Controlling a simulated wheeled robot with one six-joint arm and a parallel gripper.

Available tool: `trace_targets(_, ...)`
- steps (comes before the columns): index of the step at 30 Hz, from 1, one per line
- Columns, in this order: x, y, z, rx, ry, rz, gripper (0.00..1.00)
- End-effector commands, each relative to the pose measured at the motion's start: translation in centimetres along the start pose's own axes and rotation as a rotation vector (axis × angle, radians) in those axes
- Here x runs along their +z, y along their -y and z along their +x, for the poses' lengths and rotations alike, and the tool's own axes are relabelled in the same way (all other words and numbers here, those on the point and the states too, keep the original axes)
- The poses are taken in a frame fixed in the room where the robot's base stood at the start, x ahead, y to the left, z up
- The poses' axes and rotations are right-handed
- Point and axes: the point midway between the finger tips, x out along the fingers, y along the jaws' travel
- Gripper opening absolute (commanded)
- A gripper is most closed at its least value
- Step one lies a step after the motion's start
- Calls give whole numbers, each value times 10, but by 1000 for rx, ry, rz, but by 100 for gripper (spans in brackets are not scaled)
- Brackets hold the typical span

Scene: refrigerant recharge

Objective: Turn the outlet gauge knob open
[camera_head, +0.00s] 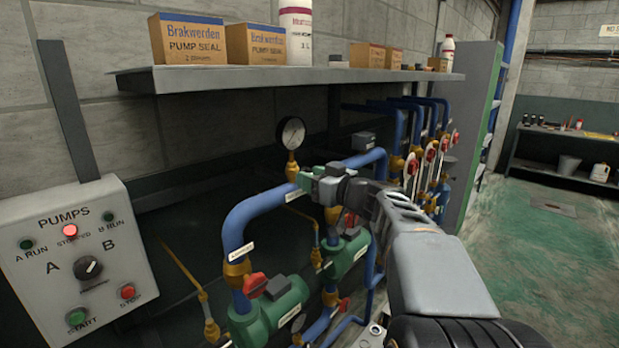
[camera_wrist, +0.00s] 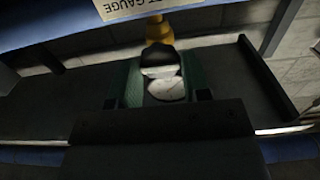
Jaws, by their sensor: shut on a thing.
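The outlet gauge (camera_head: 291,133) has a round white dial and stands upright on a brass fitting (camera_head: 292,168) on the blue pipe. My gripper (camera_head: 308,180) reaches in from the right at that fitting, just below the dial. In the wrist view my gripper's green fingers (camera_wrist: 161,86) are shut on a small dark and pale piece, which looks like the outlet gauge knob (camera_wrist: 158,60). A brass part (camera_wrist: 157,30) shows just above it. In the head view the fingers hide the knob, and its turn angle cannot be told.
A grey shelf (camera_head: 290,76) with boxes and bottles runs above the pipes. A pump control box (camera_head: 75,250) is on the left. Green pump parts and red-handled valves (camera_head: 278,286) lie below. Open green floor (camera_head: 545,260) is on the right.

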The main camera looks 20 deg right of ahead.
Motion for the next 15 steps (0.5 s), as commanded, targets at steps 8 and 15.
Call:
trace_targets(8,4,0,0,-1,-1,-35,15)
trace_targets(15,4,0,0,-1,0,-94,15)
